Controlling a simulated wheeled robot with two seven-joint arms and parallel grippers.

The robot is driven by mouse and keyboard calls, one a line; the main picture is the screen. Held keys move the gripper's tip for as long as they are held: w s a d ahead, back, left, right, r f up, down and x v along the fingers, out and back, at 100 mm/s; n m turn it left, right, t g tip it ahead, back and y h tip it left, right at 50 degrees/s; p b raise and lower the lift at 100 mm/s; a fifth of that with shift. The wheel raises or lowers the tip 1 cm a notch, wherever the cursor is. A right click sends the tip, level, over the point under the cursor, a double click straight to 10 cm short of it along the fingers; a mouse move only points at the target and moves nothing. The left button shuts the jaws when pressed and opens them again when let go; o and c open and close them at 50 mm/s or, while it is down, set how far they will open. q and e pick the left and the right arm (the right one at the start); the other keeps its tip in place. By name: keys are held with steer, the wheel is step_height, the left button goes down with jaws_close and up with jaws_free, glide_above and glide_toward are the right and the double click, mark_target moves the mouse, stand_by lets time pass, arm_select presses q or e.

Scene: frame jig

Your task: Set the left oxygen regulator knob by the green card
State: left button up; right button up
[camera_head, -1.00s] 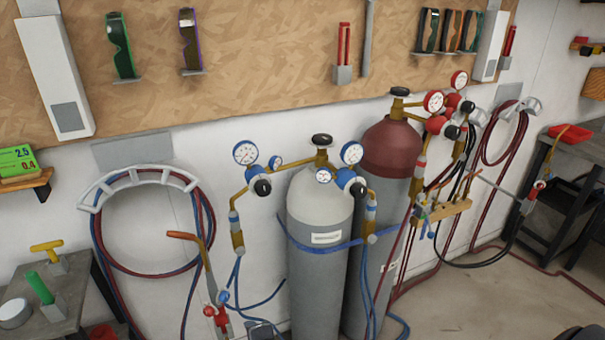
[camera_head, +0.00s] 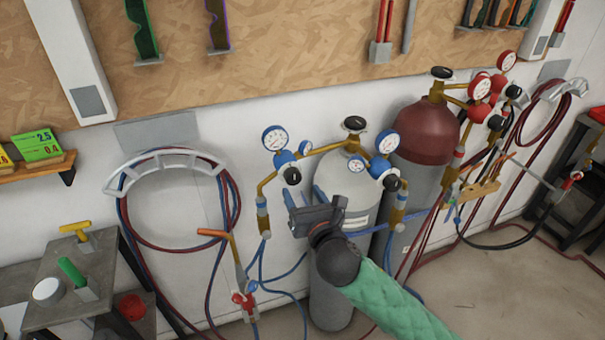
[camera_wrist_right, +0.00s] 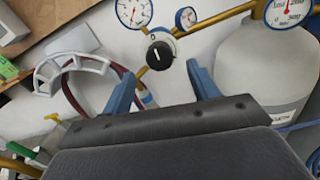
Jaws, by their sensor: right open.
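The left oxygen regulator (camera_head: 284,158) has a black knob (camera_head: 292,176) below its large white gauge. The knob shows in the right wrist view (camera_wrist_right: 160,55), a white mark on its face pointing roughly up. My right gripper (camera_head: 313,203) is open and empty, just below and right of the knob in the head view. In the wrist view its two blue fingers (camera_wrist_right: 160,78) stand apart with the knob beyond and between their tips, seemingly untouched. The green card (camera_head: 36,146) reads 2.5 and 0.4 on the wooden shelf at left. My left gripper is out of view.
A second oxygen regulator (camera_head: 382,165) sits close to the right on the grey cylinder (camera_head: 345,180). A red-topped cylinder (camera_head: 425,130) stands behind. Hoses hang on a rack (camera_head: 165,163) at left. A side table (camera_head: 60,290) holds tools.

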mark_target(295, 180)
steer(key=p+x, duration=0.1)
steer(key=x, duration=0.4)
steer(key=shift+p, duration=0.35)
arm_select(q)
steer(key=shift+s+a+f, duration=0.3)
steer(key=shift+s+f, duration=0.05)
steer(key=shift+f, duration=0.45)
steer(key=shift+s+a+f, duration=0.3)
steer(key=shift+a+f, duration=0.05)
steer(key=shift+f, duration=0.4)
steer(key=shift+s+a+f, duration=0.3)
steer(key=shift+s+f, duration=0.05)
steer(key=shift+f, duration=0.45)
arm_select(e)
steer(key=shift+x, duration=0.95)
steer(key=shift+s+f, duration=0.1)
steer(key=shift+c, duration=0.3)
steer(key=c, duration=0.9)
arm_select(q)
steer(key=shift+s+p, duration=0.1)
steer(key=shift+p, duration=0.25)
arm_select(e)
steer(key=shift+m, duration=0.3)
